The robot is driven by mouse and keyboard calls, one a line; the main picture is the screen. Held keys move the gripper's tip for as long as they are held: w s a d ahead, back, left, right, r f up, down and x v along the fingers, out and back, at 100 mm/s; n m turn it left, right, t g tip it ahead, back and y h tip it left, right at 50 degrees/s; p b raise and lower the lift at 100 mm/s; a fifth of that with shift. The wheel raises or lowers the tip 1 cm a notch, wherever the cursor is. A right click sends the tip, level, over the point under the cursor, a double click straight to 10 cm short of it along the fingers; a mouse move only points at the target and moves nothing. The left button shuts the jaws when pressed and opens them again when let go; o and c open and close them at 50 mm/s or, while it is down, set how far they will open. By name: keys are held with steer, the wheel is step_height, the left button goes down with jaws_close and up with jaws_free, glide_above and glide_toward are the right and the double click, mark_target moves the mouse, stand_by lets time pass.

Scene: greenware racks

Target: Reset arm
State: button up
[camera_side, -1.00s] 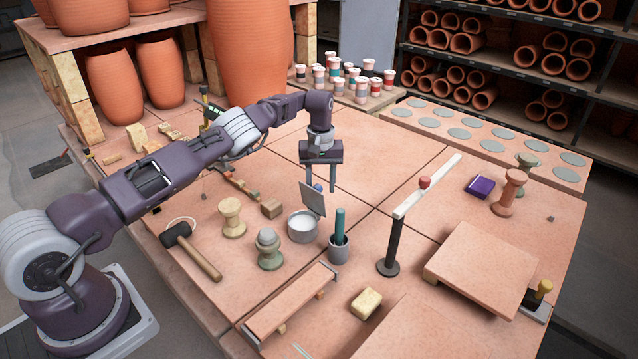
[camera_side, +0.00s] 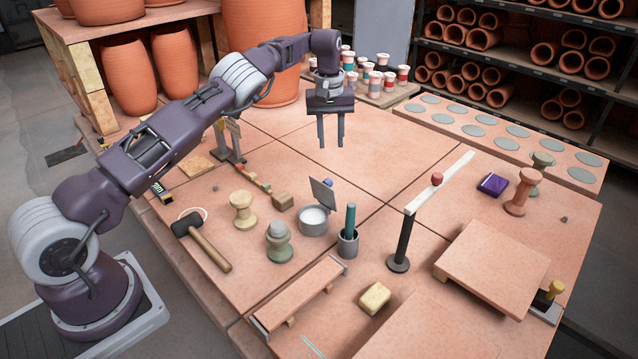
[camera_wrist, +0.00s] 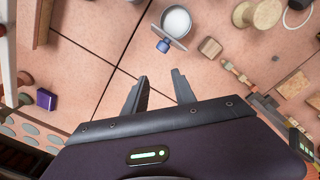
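My gripper (camera_side: 330,146) hangs well above the tiled table (camera_side: 385,145), fingers pointing down. Its two fingers are apart with nothing between them. In the wrist view my gripper (camera_wrist: 160,82) also shows open and empty, with bare tile beyond the fingertips. Below and nearer the side camera stand a round white-filled pot (camera_side: 313,222) with a grey plate (camera_side: 322,194) upright at its edge, and a small blue object partly hidden behind the plate. The pot also shows in the wrist view (camera_wrist: 176,20). The gripper touches nothing.
A black post (camera_side: 402,245) carries a pale beam with a red knob (camera_side: 437,179). A grey cup (camera_side: 348,243) holds a teal stick. Several small jars (camera_side: 375,80) stand behind the gripper. A mallet (camera_side: 208,247), spools and a raised slab (camera_side: 490,265) are nearer. The middle tiles are clear.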

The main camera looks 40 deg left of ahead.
steer(key=s+r+t, duration=0.2)
steer(key=s+r, duration=0.2)
steer(key=r, duration=1)
steer(key=s+d+r+m+t+h, duration=0.1)
steer(key=s+d+r, duration=0.3)
steer(key=s+r, duration=0.3)
steer(key=s+d+r+m+h, duration=0.1)
steer(key=s+d+r, duration=0.25)
steer(key=s, duration=0.55)
steer(key=s+d+f+m, duration=0.2)
steer(key=s, duration=0.6)
steer(key=s+d+f+m+t+y, duration=0.1)
steer(key=s+d+f+m, duration=0.1)
steer(key=s, duration=0.6)
steer(key=s+d+f+m+y, duration=0.1)
steer(key=s+d+f+m, duration=0.1)
steer(key=s, duration=0.6)
steer(key=shift+d+f+m+t, duration=0.15)
steer(key=shift+f+m+t, duration=0.2)
steer(key=shift+m, duration=0.35)
